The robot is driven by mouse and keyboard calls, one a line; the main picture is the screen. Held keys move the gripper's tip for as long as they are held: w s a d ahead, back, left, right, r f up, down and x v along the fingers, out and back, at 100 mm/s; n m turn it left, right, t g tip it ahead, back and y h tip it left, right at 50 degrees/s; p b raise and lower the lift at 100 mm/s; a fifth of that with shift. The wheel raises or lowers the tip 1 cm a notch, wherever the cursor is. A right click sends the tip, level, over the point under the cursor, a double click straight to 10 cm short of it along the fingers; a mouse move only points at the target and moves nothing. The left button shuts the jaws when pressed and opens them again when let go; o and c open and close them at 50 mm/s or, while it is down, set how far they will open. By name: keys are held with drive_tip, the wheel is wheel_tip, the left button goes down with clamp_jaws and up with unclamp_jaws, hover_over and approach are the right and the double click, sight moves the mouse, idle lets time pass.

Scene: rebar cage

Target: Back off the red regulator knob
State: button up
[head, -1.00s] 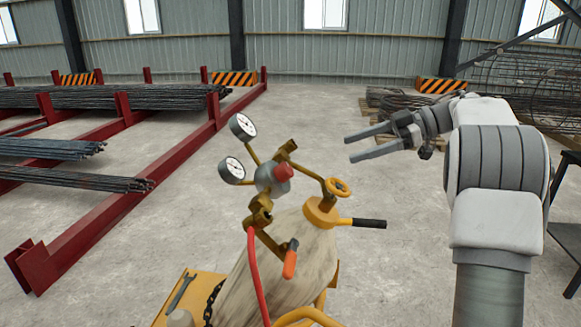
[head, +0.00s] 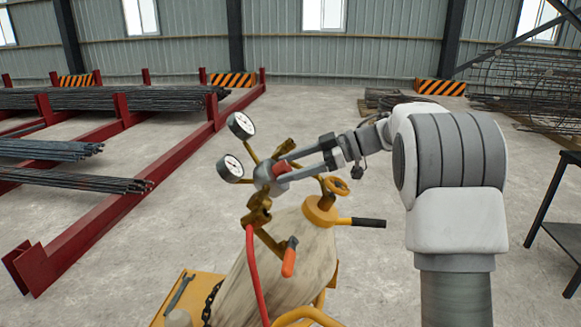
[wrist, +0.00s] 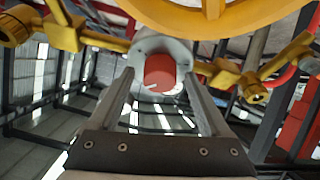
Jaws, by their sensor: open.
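The red regulator knob (head: 281,167) sits on the grey regulator body (head: 264,175) above the gas cylinder (head: 296,245). In the wrist view the red knob (wrist: 160,72) shows end-on, with a white mark on its face. My gripper (head: 284,167) is open, its two fingers reaching left toward the regulator with the knob between them. In the wrist view the gripper fingers (wrist: 158,85) stand on either side of the knob, with a visible gap on each side. I cannot tell exactly how far the tips overlap the knob.
A yellow handwheel (head: 337,186) and a black-handled lever (head: 368,222) lie close below my gripper. A red hose (head: 252,265) hangs down in front. Red rebar racks (head: 130,203) stand left; open floor lies behind.

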clamp_jaws()
idle(0.4)
